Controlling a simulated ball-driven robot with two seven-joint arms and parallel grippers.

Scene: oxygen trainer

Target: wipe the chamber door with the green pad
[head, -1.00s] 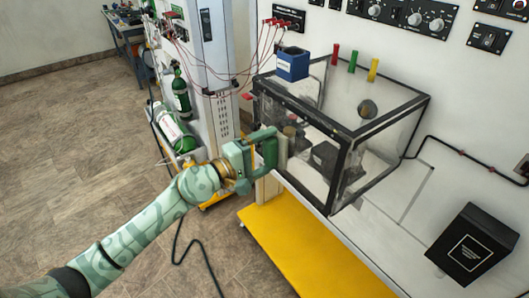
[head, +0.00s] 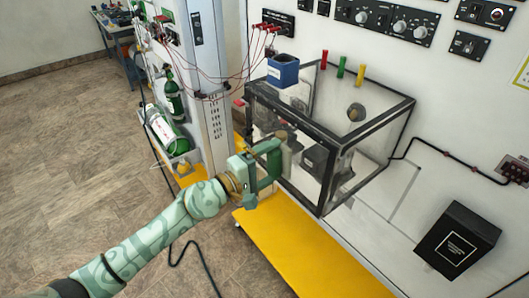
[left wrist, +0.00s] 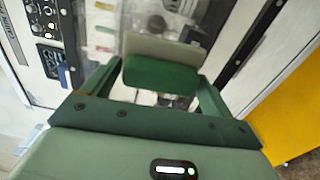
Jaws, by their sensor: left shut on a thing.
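The chamber is a clear box with a black frame (head: 334,160) standing on the bench, and its door is the clear front face (head: 291,150). My left gripper (head: 273,162) is in front of this face, near its lower left part. In the left wrist view the green pad (left wrist: 160,75), with a pale layer on its far side, sits between the fingers, and my left gripper (left wrist: 160,82) is shut on it. The gripper mostly hides the pad in the head view. I cannot tell whether the pad touches the door. My right gripper is not in view.
A blue box (head: 283,70) and red, green and yellow tabs are at the chamber's top. A black box (head: 457,240) stands at the right. Green cylinders (head: 172,105) and thin red leads are at the left. A yellow platform (head: 290,255) lies below.

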